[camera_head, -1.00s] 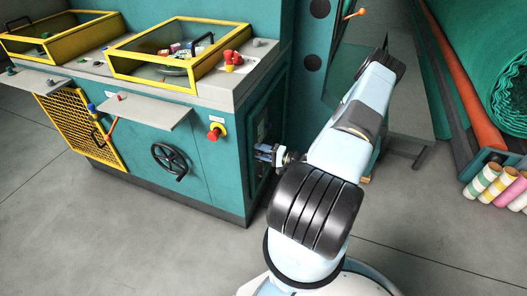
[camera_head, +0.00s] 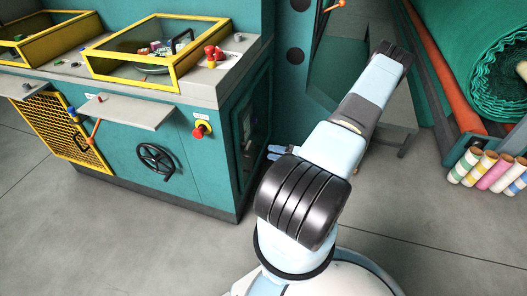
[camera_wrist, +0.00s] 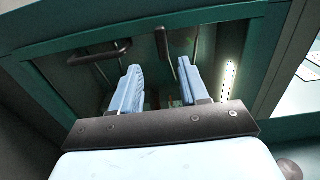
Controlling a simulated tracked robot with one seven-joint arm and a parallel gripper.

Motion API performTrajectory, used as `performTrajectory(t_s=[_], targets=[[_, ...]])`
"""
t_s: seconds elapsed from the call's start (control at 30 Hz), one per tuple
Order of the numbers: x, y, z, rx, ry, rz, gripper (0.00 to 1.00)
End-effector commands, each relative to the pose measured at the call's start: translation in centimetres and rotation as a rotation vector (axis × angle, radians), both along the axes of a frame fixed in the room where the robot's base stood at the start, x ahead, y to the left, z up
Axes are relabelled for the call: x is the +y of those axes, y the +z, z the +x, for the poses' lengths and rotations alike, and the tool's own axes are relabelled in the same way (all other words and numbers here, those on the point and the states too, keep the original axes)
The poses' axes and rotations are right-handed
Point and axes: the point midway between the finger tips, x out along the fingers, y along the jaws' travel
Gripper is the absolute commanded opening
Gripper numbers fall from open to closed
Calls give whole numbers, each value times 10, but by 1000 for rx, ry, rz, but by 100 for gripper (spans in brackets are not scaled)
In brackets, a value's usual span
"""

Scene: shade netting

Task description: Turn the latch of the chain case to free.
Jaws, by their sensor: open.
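The chain case appears to be the green-framed, dark-windowed panel (camera_head: 257,122) on the right side wall of the green machine. In the wrist view its green frame (camera_wrist: 215,20) surrounds a dark pane. A black bar handle (camera_wrist: 98,53) is at upper left. A short dark upright lever (camera_wrist: 162,43), perhaps the latch, shows beyond and between my fingertips; its exact shape is unclear. My gripper (camera_wrist: 159,70) is open, its two pale blue fingers apart with nothing seen between them. In the head view the gripper (camera_head: 277,152) is just right of the panel, partly hidden by my arm.
A red emergency button (camera_head: 201,130) and black handwheel (camera_head: 156,158) are on the machine front. A grey table (camera_head: 390,115) stands behind my arm. Green netting rolls (camera_head: 495,70) and coloured tubes (camera_head: 490,172) lie at right. The floor in front is clear.

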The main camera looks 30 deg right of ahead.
Motion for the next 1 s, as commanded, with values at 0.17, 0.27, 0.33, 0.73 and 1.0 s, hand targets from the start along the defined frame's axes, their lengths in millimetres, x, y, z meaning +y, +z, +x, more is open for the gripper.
performTrajectory(t_s=[0.17, 0.27, 0.33, 0.73, 1.0], targets=[[-10, 0, -12, 1, 0, -1, 45], [-12, -1, -15, 1, 0, -1, 45], [-12, 0, -15, 1, 0, -1, 45], [-12, 0, -15, 1, 0, -1, 45], [-9, 17, -9, 14, 59, -19, 45]])
